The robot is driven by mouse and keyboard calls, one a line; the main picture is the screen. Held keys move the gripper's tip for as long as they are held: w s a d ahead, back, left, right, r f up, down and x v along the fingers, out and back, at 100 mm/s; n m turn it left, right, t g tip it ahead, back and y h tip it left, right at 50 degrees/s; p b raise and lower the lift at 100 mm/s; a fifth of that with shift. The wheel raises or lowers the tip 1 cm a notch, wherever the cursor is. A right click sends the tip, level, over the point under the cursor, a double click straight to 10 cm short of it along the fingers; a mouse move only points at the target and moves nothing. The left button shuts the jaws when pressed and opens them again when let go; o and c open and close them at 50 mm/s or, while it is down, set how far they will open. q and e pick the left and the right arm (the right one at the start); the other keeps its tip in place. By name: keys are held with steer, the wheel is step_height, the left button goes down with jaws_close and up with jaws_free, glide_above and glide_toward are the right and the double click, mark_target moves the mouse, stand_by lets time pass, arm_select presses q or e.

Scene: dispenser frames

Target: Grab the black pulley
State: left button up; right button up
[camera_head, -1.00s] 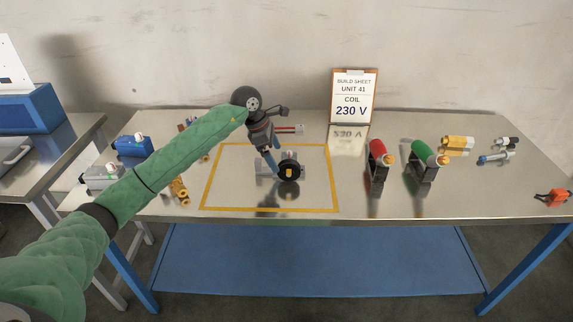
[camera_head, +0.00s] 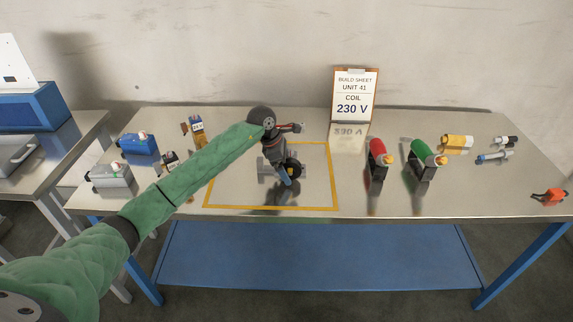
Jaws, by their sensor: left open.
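The black pulley (camera_head: 298,170) is a dark round disc on a grey bracket (camera_head: 266,170) inside the yellow outline in the middle of the table. My left gripper (camera_head: 286,180) comes down over it from above, pointing toward the table. Its blue-tipped finger lies in front of the pulley and hides part of it. The left gripper is open; whether it touches the pulley I cannot tell. My right gripper is out of view.
Yellow tape (camera_head: 270,208) marks a rectangle around the bracket. Red (camera_head: 377,150) and green (camera_head: 423,153) rolls on dark stands are to the right. A build sheet (camera_head: 354,95) stands at the back. Blue (camera_head: 138,144) and grey (camera_head: 108,174) units sit at left.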

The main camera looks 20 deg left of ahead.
arm_select(q)
steer(key=shift+f, duration=0.1)
steer(key=c, duration=1.3)
steer(key=shift+c, duration=1)
